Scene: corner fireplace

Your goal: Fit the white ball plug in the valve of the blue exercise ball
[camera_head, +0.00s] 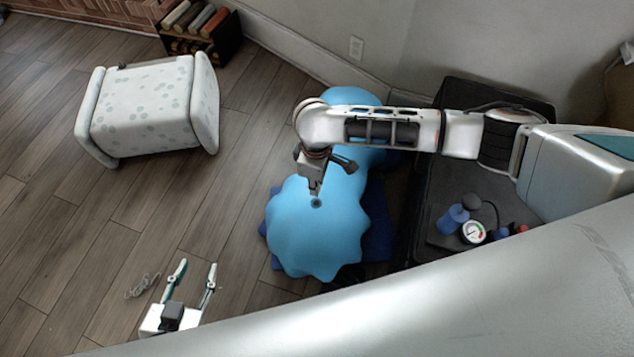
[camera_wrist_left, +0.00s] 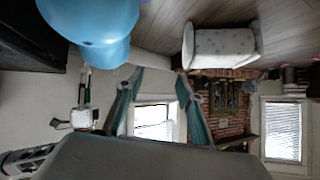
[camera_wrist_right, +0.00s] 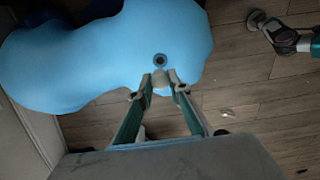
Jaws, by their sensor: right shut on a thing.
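The blue exercise ball (camera_head: 318,240) is lumpy and rests on a dark blue mat (camera_head: 377,220). Its valve (camera_head: 316,203) is a dark ring on the top, also clear in the right wrist view (camera_wrist_right: 160,60). My right gripper (camera_head: 318,184) is over the ball close to the valve. In the right wrist view its fingers (camera_wrist_right: 161,80) are shut on a small pale piece, the white ball plug (camera_wrist_right: 160,76), just short of the valve in the picture. I cannot tell whether the plug touches the ball. My left gripper (camera_head: 191,276) is open and empty, apart from the ball.
A spotted white ottoman (camera_head: 143,108) stands on the wood floor at the upper left. A dark bench (camera_head: 462,190) at the right carries a blue cylinder and a gauge (camera_head: 473,232). A log rack (camera_head: 200,32) stands at the back.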

